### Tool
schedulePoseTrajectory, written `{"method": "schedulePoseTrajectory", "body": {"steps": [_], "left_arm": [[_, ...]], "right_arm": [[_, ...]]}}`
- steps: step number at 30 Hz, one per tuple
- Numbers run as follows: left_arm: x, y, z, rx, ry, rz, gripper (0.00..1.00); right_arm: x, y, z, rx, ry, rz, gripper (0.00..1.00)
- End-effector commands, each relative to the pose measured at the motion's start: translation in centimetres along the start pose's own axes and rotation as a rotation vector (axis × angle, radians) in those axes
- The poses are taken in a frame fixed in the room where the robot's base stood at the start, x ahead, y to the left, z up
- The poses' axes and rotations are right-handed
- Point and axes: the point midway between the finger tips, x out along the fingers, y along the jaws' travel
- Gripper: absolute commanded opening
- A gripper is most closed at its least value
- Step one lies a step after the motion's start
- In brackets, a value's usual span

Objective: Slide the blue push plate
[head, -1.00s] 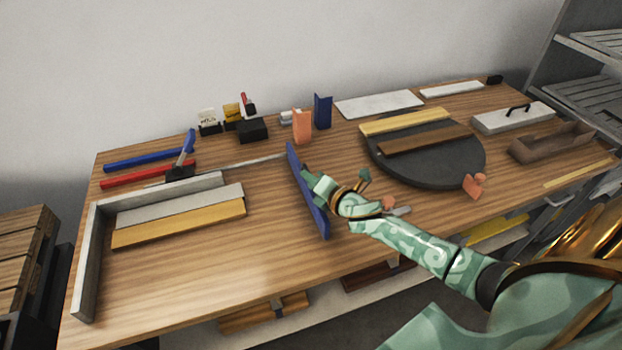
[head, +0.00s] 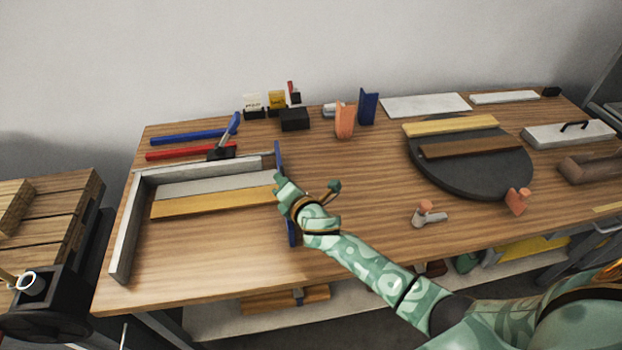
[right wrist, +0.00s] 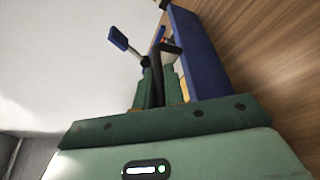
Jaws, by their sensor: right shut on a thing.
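The blue push plate (head: 279,158) stands on edge on the wooden table, at the right ends of a grey board (head: 215,184) and a yellow board (head: 213,202). I cannot tell whether it touches them. These boards lie inside a grey L-shaped fence (head: 124,240). My right gripper (head: 282,188) is at the plate's right side, shut on it; the arm hides part of the plate. In the right wrist view the fingers (right wrist: 153,85) are close together beside the blue plate (right wrist: 198,55), with a dark part between them. My left gripper is not in view.
A blue bar (head: 190,136), a red bar (head: 190,153) and a blue-handled tool (head: 233,124) lie behind the fence. A dark round disc (head: 470,180) with two boards is at the right. An orange-knobbed clamp (head: 427,214) stands near the front. The table between plate and disc is mostly clear.

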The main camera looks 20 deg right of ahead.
Motion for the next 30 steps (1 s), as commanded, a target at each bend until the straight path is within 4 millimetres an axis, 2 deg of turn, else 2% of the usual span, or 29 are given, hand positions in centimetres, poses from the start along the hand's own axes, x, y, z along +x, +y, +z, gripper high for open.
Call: {"method": "schedulePoseTrajectory", "body": {"steps": [3, 7, 20, 21, 22, 23, 30], "left_arm": [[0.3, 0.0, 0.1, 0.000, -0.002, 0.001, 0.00], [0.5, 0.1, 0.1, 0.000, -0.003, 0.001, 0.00], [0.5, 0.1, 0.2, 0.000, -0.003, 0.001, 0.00], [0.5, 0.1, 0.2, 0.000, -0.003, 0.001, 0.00], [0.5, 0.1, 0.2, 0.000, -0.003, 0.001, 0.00], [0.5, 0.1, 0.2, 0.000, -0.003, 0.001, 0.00], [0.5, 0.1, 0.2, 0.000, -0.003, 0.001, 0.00]], "right_arm": [[0.6, 1.0, -1.6, 0.003, 0.003, 0.002, 0.00], [0.9, 1.6, -2.4, 0.001, 0.002, 0.002, 0.00], [1.0, 1.9, -2.7, 0.002, 0.003, 0.001, 0.00], [1.0, 1.9, -2.7, 0.001, 0.003, 0.001, 0.22], [1.0, 1.9, -2.7, 0.001, 0.003, 0.001, 0.30], [1.0, 1.9, -2.7, 0.001, 0.003, 0.001, 0.33], [1.0, 1.9, -2.6, 0.000, 0.001, 0.000, 0.33]]}}
